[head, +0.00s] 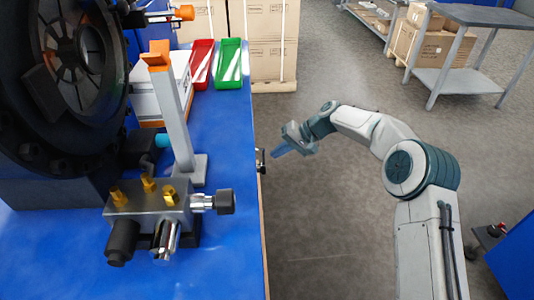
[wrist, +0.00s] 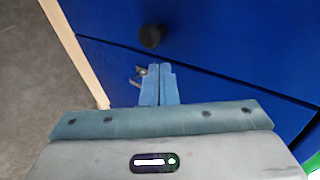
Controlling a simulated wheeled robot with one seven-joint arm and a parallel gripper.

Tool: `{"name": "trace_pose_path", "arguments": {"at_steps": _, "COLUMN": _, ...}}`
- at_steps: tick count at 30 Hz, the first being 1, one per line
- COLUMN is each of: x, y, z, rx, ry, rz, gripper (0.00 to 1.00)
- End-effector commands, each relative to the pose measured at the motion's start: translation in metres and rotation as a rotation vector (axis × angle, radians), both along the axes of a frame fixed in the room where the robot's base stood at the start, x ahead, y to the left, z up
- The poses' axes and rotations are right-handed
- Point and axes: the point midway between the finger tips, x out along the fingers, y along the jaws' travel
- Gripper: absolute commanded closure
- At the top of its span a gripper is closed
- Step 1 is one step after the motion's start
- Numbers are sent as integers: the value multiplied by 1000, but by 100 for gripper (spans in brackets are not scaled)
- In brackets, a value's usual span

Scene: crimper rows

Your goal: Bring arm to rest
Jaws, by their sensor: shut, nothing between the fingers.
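My arm reaches left from its column on the right side of the head view, bent at the elbow. My gripper (head: 281,152) is in the open space just right of the blue workbench (head: 226,170), apart from its edge as far as I can tell. In the wrist view my gripper (wrist: 160,72) has its two blue fingers pressed together, shut and empty. Beyond the fingers are blue panels (wrist: 230,40) with a black knob (wrist: 151,36) and a small metal latch (wrist: 138,76).
On the bench stand a metal block with brass fittings (head: 150,204), a large black round machine (head: 70,80), and red (head: 201,60) and green (head: 229,65) trays. Cardboard boxes (head: 272,65) stand behind. A grey trolley (head: 455,82) is back right. The floor between is clear.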

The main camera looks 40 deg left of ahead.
Motion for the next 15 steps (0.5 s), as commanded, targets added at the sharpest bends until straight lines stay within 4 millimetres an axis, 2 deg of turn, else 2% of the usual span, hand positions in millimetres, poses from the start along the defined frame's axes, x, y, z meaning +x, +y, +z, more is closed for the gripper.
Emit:
{"name": "trace_pose_path", "arguments": {"at_steps": 1, "x": 8, "y": -7, "z": 14, "rx": 4, "ry": -5, "rz": -4, "gripper": 100}}
{"name": "trace_pose_path", "arguments": {"at_steps": 6, "x": 28, "y": -30, "z": 38, "rx": 1, "ry": -4, "rz": -4, "gripper": 100}}
{"name": "trace_pose_path", "arguments": {"at_steps": 15, "x": 42, "y": -47, "z": 59, "rx": -2, "ry": -2, "rz": -1, "gripper": 100}}
